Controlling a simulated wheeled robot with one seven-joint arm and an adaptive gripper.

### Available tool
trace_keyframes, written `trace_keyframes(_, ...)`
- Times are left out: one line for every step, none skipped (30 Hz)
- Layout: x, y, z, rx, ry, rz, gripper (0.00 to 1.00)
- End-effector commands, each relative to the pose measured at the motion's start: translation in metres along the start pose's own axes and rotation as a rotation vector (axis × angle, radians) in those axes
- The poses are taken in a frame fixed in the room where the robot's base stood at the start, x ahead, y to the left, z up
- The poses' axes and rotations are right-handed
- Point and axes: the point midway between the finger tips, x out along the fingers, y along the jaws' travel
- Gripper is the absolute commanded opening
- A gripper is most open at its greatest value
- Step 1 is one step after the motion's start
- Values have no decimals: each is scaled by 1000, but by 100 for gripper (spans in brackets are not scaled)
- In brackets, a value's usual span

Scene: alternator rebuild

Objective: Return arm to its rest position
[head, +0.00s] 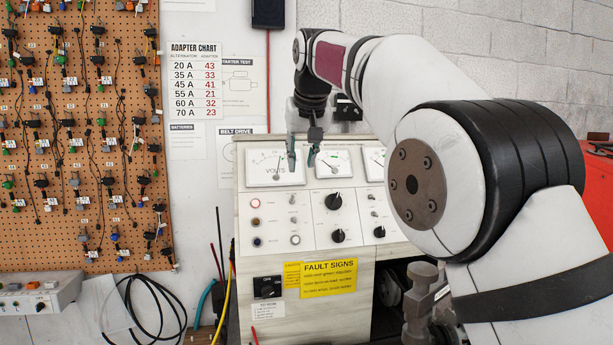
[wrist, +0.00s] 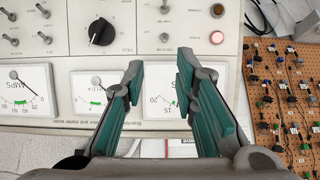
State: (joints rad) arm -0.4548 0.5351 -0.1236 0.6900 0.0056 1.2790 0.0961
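My arm (head: 420,90) reaches from the right of the head view toward the test bench. My gripper (head: 302,160) points down in front of the bench's upper gauge panel. In the wrist view my gripper (wrist: 158,95) shows two teal-padded fingers spread apart, with nothing between them but the panel behind. It is open and empty. In the head view the fingertips overlap the panel between the volts gauge (head: 268,168) and the middle gauge (head: 333,168). I cannot tell how far they are from its surface.
The test bench (head: 245,215) has knobs, switches and a yellow fault signs label (head: 328,279). A pegboard (head: 85,243) with several hanging adapters is at left. A black cable (head: 157,308) and a small grey box (head: 38,293) lie at lower left. A clamp-like fixture (head: 420,300) stands below my arm.

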Motion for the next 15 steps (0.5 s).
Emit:
trace_keyframes(-7,8,3,8,-2,4,26)
trace_keyframes(-11,13,6,13,-4,6,26)
trace_keyframes(-18,22,12,22,-9,9,26)
trace_keyframes(-23,29,17,29,-14,12,26)
trace_keyframes(-29,36,24,36,-19,15,26)
trace_keyframes(-38,48,34,47,-26,19,26)
trace_keyframes(-45,55,43,55,-33,22,26)
trace_keyframes(-52,63,52,64,-38,25,26)
trace_keyframes(-60,72,65,74,-47,29,26)
trace_keyframes(-66,79,75,81,-53,31,26)
trace_keyframes(-72,85,86,89,-58,35,26)
trace_keyframes(-79,93,101,98,-65,39,26)
trace_keyframes(-85,99,113,105,-71,42,26)
trace_keyframes(-90,104,126,111,-77,45,26)
trace_keyframes(-96,110,143,119,-84,49,26)
